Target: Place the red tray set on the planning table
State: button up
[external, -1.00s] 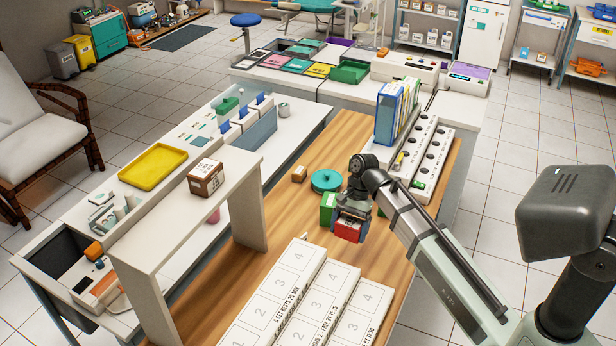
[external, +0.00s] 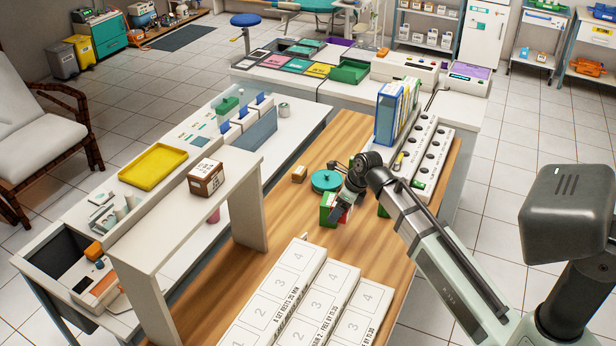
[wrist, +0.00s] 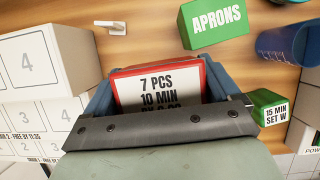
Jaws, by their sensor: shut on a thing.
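The red tray set (wrist: 160,92) is a red-edged block with a white label reading "7 PCS 10 MIN" in the wrist view. My gripper (wrist: 162,80) is shut on it, with one blue-grey finger at each side. The last label line is partly hidden by my gripper. In the external view only a small red part (external: 345,213) shows under my gripper (external: 342,208), over the wooden table. White numbered planning boards (external: 285,300) lie on the table nearer the camera; the wrist view shows a board (wrist: 40,55) at left. I cannot tell the height of the set above the wood.
A green "APRONS" block (wrist: 215,24) stands close by. A green "15 MIN" block (wrist: 265,112) and a blue container (wrist: 285,42) are at right in the wrist view. A teal round object (external: 325,180), blue binders (external: 392,112) and a white shelf (external: 180,200) are around.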

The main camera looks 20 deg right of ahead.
jog(key=w+a+r+m+t+h, duration=0.1)
jog(key=w+a+r+m, duration=0.25)
jog(key=w+r, duration=0.4)
notch_tip(320, 180, up, 28)
jog(key=n, duration=0.2)
send_over(226, 161)
jog(key=s+d, duration=0.1)
jog(key=shift+g+y, duration=0.3)
jog(key=shift+y, duration=0.2)
jog(key=shift+f, duration=4.45)
jog(key=shift+f, duration=0.1)
jog(key=o, duration=1)
